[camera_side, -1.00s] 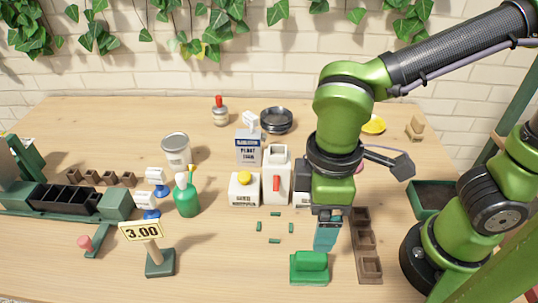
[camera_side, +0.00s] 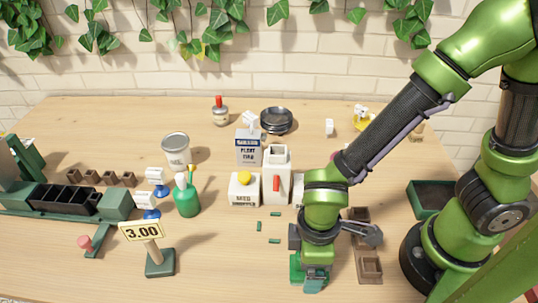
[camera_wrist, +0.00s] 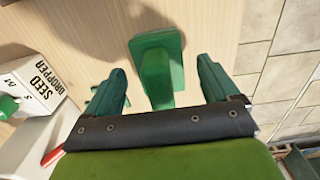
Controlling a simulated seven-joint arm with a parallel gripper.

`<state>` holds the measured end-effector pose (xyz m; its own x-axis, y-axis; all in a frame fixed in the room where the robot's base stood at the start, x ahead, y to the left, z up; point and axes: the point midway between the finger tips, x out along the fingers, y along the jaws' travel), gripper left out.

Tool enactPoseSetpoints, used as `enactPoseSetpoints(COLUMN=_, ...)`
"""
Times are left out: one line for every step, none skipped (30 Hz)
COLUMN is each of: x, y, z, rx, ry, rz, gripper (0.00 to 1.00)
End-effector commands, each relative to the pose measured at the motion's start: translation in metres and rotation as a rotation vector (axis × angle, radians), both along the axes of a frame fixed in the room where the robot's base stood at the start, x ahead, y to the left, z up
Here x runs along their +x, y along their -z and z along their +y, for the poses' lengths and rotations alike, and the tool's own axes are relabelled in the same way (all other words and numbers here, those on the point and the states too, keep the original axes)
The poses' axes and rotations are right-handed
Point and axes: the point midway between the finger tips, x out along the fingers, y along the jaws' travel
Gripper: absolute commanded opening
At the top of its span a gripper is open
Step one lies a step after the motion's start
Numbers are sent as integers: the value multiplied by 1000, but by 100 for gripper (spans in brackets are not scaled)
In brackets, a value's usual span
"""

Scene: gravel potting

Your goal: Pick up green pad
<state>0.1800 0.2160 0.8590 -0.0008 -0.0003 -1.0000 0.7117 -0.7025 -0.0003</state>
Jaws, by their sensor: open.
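The green pad (camera_side: 295,270) is a flat block with a raised grip on top, near the front edge of the table. In the side view my gripper hides most of it. In the wrist view the pad (camera_wrist: 172,42) shows at top centre, with its raised grip pointing toward my gripper. My gripper (camera_wrist: 161,70) is open, with one finger on each side of the grip and a gap visible on both sides. In the side view my gripper (camera_side: 313,278) points down over the pad. I cannot tell how far down the fingers reach.
A brown row of seedling cells (camera_side: 369,266) stands close right of my gripper. Several small green pieces (camera_side: 260,227) lie to the left. A 3.00 price sign (camera_side: 141,231) stands left.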

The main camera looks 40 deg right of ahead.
Motion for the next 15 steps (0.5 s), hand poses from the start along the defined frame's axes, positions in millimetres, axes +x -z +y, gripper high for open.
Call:
enactPoseSetpoints(x=0, y=2, z=0, rx=-1, ry=0, rz=1, gripper=88)
enactPoseSetpoints(x=0, y=2, z=0, rx=0, ry=0, rz=0, gripper=88)
enactPoseSetpoints(x=0, y=3, z=0, rx=0, ry=1, rz=0, gripper=88)
enactPoseSetpoints(x=0, y=2, z=0, rx=1, ry=1, rz=-1, gripper=88)
enactPoseSetpoints(x=0, y=2, z=0, rx=1, ry=1, rz=-1, gripper=88)
enactPoseSetpoints(x=0, y=2, z=0, rx=1, ry=0, rz=-1, gripper=88)
enactPoseSetpoints(x=0, y=2, z=0, rx=1, ry=0, rz=-1, gripper=88)
enactPoseSetpoints(x=0, y=2, z=0, rx=1, ry=0, rz=-1, gripper=85)
enactPoseSetpoints(x=0, y=2, z=0, rx=1, ry=0, rz=-1, gripper=79)
enactPoseSetpoints(x=0, y=2, z=0, rx=1, ry=0, rz=-1, gripper=74)
enactPoseSetpoints(x=0, y=2, z=0, rx=1, ry=0, rz=-1, gripper=70)
enactPoseSetpoints(x=0, y=2, z=0, rx=1, ry=0, rz=-1, gripper=64)
enactPoseSetpoints(x=0, y=2, z=0, rx=1, ry=0, rz=-1, gripper=59)
enactPoseSetpoints(x=0, y=2, z=0, rx=1, ry=0, rz=-1, gripper=55)
enactPoseSetpoints(x=0, y=2, z=0, rx=1, ry=0, rz=-1, gripper=48)
